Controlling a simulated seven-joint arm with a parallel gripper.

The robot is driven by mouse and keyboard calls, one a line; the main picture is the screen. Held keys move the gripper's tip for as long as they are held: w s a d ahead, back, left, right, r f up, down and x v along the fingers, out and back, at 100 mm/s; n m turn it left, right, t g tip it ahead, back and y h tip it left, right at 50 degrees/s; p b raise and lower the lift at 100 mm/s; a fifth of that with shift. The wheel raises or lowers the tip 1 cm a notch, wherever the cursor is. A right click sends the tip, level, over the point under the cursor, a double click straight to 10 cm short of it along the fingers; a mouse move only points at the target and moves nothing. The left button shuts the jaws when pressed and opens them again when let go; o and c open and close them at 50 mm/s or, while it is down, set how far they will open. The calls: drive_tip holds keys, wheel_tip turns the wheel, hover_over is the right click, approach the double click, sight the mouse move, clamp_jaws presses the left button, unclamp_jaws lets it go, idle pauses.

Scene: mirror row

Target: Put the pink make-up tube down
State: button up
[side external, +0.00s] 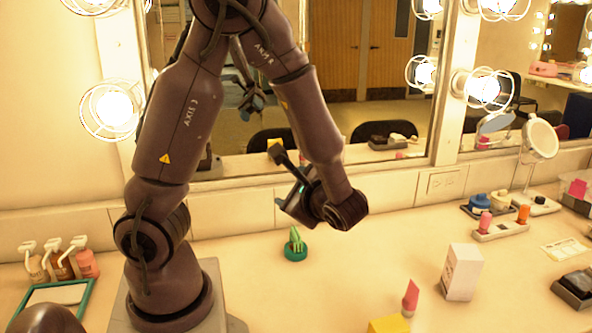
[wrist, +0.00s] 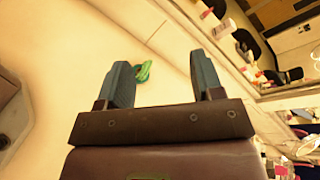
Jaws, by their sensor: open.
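A pink tube (side external: 411,296), tapered and with a pale end at the bottom, stands on the counter at the front right, beside a yellow block. A smaller pink piece (side external: 485,223) stands in a white holder farther back; I cannot tell if it is make-up too. My gripper (side external: 296,213) hangs above the counter left of both, apart from them. In the wrist view my gripper (wrist: 164,80) has its two blue-grey fingers wide apart with nothing held. A green item (side external: 295,243) on a dark green round base stands below it; it also shows near the left finger (wrist: 143,72).
A white box (side external: 461,272) stands right of the pink tube, and the yellow block (side external: 390,325) is cut by the frame edge. Round mirror (side external: 541,139), holder and dark cases fill the right. The mirror wall runs behind.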

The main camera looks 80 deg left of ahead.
drive_tip(key=s+d+r+n+t+h, duration=0.3)
drive_tip(key=d+r+n+t+h, duration=0.3)
drive_tip(key=d+h, duration=0.7)
wheel_tip(320, 180, up, 4)
drive_tip(key=shift+s+n+t+h, duration=0.2)
drive_tip(key=shift+n+t+h, duration=0.2)
drive_tip(key=shift+t+h, duration=0.6)
